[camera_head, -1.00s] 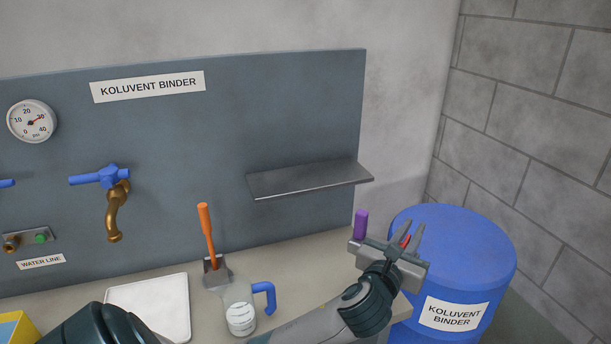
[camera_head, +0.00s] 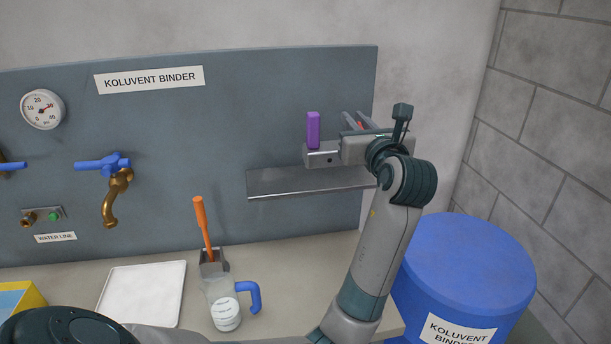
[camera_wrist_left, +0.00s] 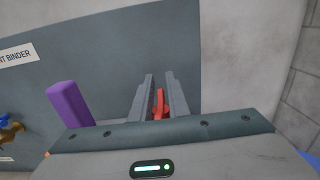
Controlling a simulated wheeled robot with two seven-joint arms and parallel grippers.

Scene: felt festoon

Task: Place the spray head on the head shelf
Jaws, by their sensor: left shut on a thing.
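The spray head, a small red piece (camera_wrist_left: 159,104), shows between the two grey fingers in the left wrist view. In the head view only a sliver of red (camera_head: 361,125) shows, and the rest is hidden by my gripper. My left gripper (camera_head: 356,121) is shut on it, with its fingers pointing toward the wall panel. It is above the head shelf (camera_head: 290,184), near the shelf's right part. The shelf is a bare grey metal ledge on the panel. A purple block (camera_head: 313,130) stands up at the left end of my gripper body. My right gripper is not in view.
Below are a clear jug with a blue handle (camera_head: 227,307), an orange-handled tool (camera_head: 202,226) and a white tray (camera_head: 142,292). A blue drum (camera_head: 470,265) stands at right. The shelf's left part is free. A brass tap (camera_head: 112,205) is left.

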